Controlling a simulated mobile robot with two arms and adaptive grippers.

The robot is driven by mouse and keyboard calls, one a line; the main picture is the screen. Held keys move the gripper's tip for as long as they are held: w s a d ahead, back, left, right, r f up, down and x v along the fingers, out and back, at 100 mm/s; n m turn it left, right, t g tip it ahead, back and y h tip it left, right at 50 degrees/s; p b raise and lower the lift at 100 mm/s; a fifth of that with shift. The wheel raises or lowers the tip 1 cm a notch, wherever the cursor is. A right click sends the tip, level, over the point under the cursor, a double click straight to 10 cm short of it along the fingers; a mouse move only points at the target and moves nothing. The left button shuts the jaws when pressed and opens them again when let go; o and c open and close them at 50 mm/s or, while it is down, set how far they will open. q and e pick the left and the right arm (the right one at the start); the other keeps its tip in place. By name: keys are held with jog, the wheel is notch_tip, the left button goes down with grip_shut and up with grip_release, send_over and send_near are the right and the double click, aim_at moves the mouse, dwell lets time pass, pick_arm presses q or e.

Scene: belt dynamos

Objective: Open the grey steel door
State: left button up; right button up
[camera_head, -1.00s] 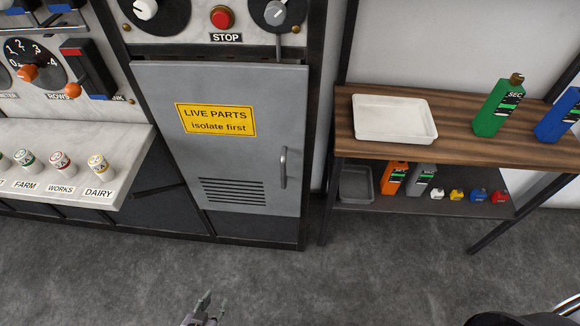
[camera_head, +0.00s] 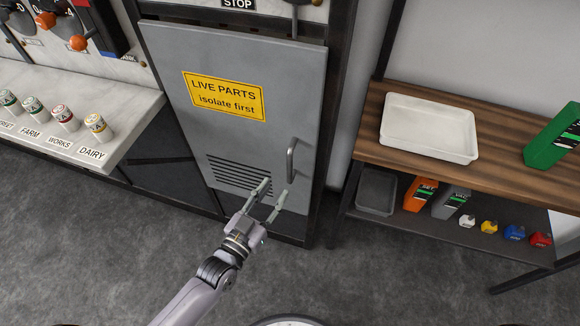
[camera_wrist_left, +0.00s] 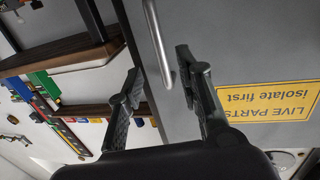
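The grey steel door (camera_head: 255,50) is shut in its dark frame, with a yellow "LIVE PARTS isolate first" sign (camera_head: 224,95) and a louvred vent. Its upright bar handle (camera_head: 291,160) is near the right edge. My left gripper (camera_head: 272,194) is open and empty, in front of the door's lower right, just below and left of the handle in the head view. In the left wrist view the handle (camera_wrist_left: 158,42) shows ahead, between the lines of the two spread fingers (camera_wrist_left: 160,80). I see no contact. My right gripper is not in view.
To the left is a pale counter (camera_head: 60,80) with several labelled plugs. The grey floor in front is clear.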

aim_at(288, 171)
pick_arm(q)
jog(key=x, duration=0.9)
jog(key=shift+f, duration=0.1)
jog(key=shift+c, duration=0.4)
grip_shut()
